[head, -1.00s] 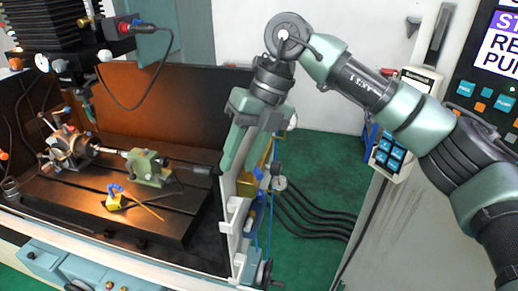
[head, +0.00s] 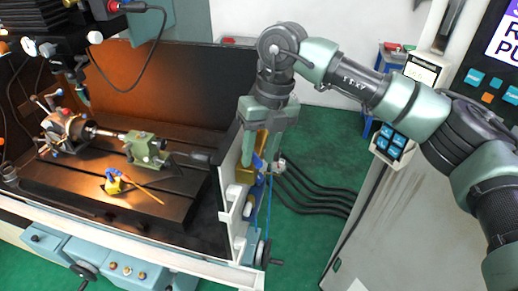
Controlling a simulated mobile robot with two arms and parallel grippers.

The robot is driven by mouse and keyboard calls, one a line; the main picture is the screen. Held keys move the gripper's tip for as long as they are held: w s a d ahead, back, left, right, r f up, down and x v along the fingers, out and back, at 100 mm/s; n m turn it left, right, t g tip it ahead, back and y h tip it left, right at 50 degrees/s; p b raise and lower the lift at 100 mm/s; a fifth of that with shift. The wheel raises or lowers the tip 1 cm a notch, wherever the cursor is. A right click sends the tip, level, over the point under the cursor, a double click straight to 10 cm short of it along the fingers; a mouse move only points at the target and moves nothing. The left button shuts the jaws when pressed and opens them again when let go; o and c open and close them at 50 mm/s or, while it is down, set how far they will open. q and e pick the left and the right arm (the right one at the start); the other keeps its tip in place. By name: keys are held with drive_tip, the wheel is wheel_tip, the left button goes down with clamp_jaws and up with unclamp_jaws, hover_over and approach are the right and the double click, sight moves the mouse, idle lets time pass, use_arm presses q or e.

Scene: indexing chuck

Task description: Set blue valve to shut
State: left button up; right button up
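A brass valve body with a blue handle (head: 258,163) sits at the right end of the machine's enclosure, by the white frame. My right gripper (head: 260,158) points down over it. Its two green fingers are apart, with the brass and some blue showing between and below them. The handle is partly hidden by the fingers, and I cannot tell whether they touch it. Its exact angle is unclear. My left gripper is out of view.
The machine bed (head: 85,195) carries an indexing chuck (head: 65,130), a green tailstock (head: 146,150) and a yellow block with a blue top (head: 115,184). Black hoses (head: 315,192) cross the green floor. A handwheel (head: 264,252) stands below the valve. A control cabinet is at right.

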drive_tip(key=c, duration=0.6)
clamp_jaws()
drive_tip(key=m+b, duration=0.1)
drive_tip(key=b, duration=0.1)
drive_tip(key=a+m+b, duration=0.1)
drive_tip(key=b, duration=0.1)
drive_tip(key=shift+s+f+m+t, duration=0.2)
drive_tip(key=shift+m+t, duration=0.1)
drive_tip(key=shift+m, duration=0.1)
use_arm(q)
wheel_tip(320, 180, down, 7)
drive_tip(key=b, duration=0.3)
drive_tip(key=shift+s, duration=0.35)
use_arm(e)
drive_tip(key=shift+s+a+r+m+t, duration=0.1)
drive_tip(key=shift+a+m, duration=0.15)
drive_tip(key=shift+m, duration=0.3)
drive_tip(key=shift+w+a+r+m+t, duration=0.1)
drive_tip(key=shift+a+m, duration=0.1)
drive_tip(key=shift+m, duration=0.4)
drive_tip(key=shift+s+a+r+m+t, duration=0.1)
drive_tip(key=shift+a+m, duration=0.15)
drive_tip(key=shift+m, duration=0.3)
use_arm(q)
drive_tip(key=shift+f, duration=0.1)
